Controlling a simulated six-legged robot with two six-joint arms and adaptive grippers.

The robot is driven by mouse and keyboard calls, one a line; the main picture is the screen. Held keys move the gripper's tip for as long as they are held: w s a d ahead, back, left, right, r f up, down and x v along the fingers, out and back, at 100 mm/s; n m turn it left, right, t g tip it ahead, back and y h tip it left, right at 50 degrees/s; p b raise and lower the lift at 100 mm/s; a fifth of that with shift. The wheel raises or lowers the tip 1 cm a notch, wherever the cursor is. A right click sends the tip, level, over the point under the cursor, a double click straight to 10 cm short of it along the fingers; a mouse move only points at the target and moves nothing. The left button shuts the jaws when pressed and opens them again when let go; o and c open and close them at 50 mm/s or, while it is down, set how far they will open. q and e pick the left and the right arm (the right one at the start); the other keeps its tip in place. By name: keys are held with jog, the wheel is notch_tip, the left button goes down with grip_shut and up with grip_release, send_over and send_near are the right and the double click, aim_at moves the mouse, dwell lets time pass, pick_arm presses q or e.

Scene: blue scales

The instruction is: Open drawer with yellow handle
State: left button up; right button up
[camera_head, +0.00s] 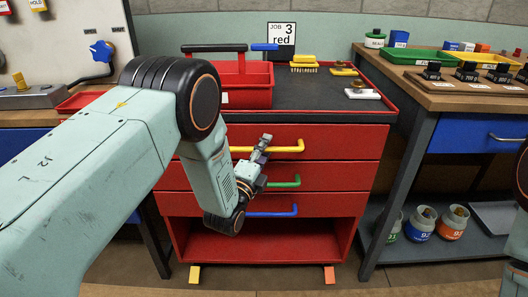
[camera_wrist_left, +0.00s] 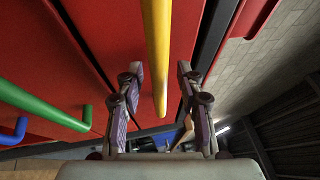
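The red cabinet has a top drawer (camera_head: 335,142) with a yellow handle (camera_head: 288,149); its front looks flush with the drawers below. I see a gap on both sides of the handle. I cannot tell how deep the handle sits between the fingers. My right gripper is not in view.
Below are drawers with a green handle (camera_head: 285,182) and a blue handle (camera_head: 275,212). A red toolbox (camera_head: 245,88), a yellow brush (camera_head: 303,62) and small parts stand on the cabinet top. Workbenches flank the cabinet. The floor in front looks clear.

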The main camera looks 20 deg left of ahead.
pick_arm(q)
grip_shut()
dwell(0.3)
dwell(0.5)
